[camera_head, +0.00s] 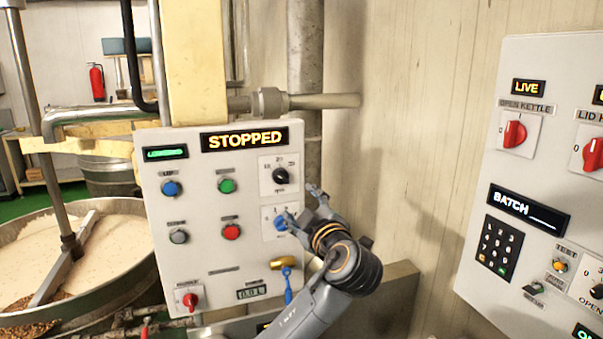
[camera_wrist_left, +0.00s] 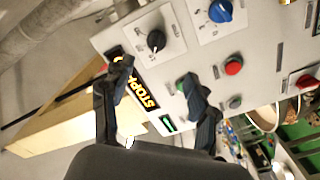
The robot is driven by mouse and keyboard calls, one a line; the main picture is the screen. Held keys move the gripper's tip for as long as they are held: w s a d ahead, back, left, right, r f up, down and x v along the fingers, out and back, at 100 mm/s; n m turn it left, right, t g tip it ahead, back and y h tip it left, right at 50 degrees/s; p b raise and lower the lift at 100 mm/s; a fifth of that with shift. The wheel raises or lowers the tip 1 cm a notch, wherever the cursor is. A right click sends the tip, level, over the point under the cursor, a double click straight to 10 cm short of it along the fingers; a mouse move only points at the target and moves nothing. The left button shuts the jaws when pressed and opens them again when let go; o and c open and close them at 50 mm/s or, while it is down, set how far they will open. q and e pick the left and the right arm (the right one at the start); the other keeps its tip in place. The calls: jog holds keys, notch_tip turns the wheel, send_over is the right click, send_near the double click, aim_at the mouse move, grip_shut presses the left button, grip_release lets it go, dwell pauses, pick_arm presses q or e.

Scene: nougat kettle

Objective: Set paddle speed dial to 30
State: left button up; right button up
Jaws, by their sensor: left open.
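The control panel (camera_head: 208,272) carries a black dial (camera_head: 280,176) on a white plate with a numbered scale, the likely paddle speed dial. Its exact pointer setting is too small to read. In the left wrist view the black dial (camera_wrist_left: 156,41) shows just beyond my fingers. A blue knob (camera_head: 280,223) sits below it, partly behind my left gripper. My left gripper (camera_head: 300,207) is open and empty in front of the panel's right side, below and right of the black dial. In the wrist view its fingers (camera_wrist_left: 156,76) are spread apart. My right gripper is not in view.
The panel's display (camera_head: 245,139) reads STOPPED. Green (camera_head: 226,185) and red (camera_head: 231,232) buttons sit left of the dials, with a red knob (camera_head: 190,300) lower down. A kettle (camera_head: 110,285) stands at left and a second panel (camera_head: 545,140) at right.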

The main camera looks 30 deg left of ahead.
aim_at(281, 178)
pick_arm(q)
jog(key=shift+n, duration=0.3)
jog(key=p+x, duration=0.2)
jog(key=x, duration=0.2)
jog(key=r+p+x, duration=0.1)
jog(key=p+x, duration=0.1)
jog(key=x, duration=0.2)
jog(key=p+x, duration=0.2)
jog(key=x, duration=0.2)
jog(key=shift+a+r+p, duration=0.3)
jog(key=shift+a+p, duration=0.05)
jog(key=shift+p, duration=0.05)
jog(key=shift+w+a+f, duration=0.15)
jog(key=shift+w+a, duration=0.2)
